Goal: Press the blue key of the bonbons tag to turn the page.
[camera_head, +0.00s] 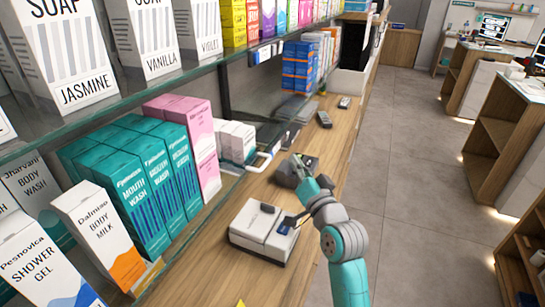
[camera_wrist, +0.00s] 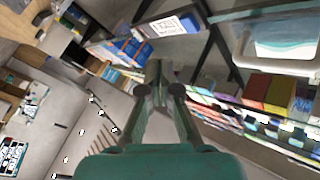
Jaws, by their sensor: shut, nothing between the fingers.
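My gripper (camera_wrist: 160,80) is shut and empty, with its fingertips together in the middle of the wrist view. A pale tag (camera_wrist: 172,23) with dark lettering and a blue patch at its right end is beyond the fingertips, near the top; they look apart from it. Its words are too small to read, so I cannot tell if it is the bonbons tag. I cannot make out a separate blue key. In the head view my gripper (camera_head: 300,165) is over the wooden counter (camera_head: 211,278), near its dark equipment, and partly hidden by my arm.
A white and grey device (camera_head: 262,230) stands on the counter beside my arm. Glass shelves with teal mouth wash boxes (camera_head: 137,195) and soap boxes (camera_head: 60,50) rise at the left. Blue and orange boxes (camera_head: 298,66) stand farther back. The grey floor (camera_head: 415,170) at the right is clear.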

